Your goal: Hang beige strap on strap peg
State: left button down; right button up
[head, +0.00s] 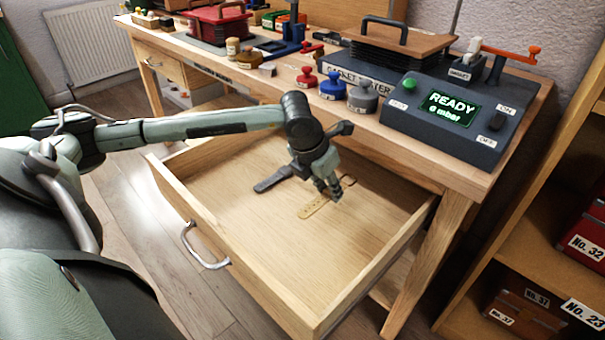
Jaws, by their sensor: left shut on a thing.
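The beige strap (313,207) is a flat tan strip with small holes, inside the open drawer (250,270). My left gripper (335,191) reaches down into the drawer and is shut on the strap near its right end; the fingers hide part of that end. I cannot tell whether the strap touches the drawer floor. My right gripper is not in view. I cannot make out the strap peg.
A dark grey strap (273,180) lies in the drawer, left of the beige one. The bench top (285,85) above holds several coloured weights and a gasket tester (445,110) reading READY. Shelves (540,210) stand at the right. The drawer's front part is bare.

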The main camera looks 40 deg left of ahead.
aim_at(327, 197)
pick_arm(q)
jog(key=shift+w+d+f, duration=0.1)
jog(key=shift+w+f, duration=0.05)
jog(key=shift+f, duration=0.85)
jog(key=shift+w+d+f, duration=0.1)
jog(key=shift+f, duration=0.85)
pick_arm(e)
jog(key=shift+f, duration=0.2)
pick_arm(q)
jog(key=shift+f, duration=0.1)
jog(key=c, duration=1.2)
grip_release()
jog(key=shift+o, duration=0.2)
jog(key=shift+s+r, duration=0.2)
jog(key=shift+r, duration=0.25)
jog(key=v, duration=0.6)
jog(key=shift+s+r+b, duration=0.2)
jog(key=shift+r+b, duration=0.1)
jog(key=shift+b, duration=0.05)
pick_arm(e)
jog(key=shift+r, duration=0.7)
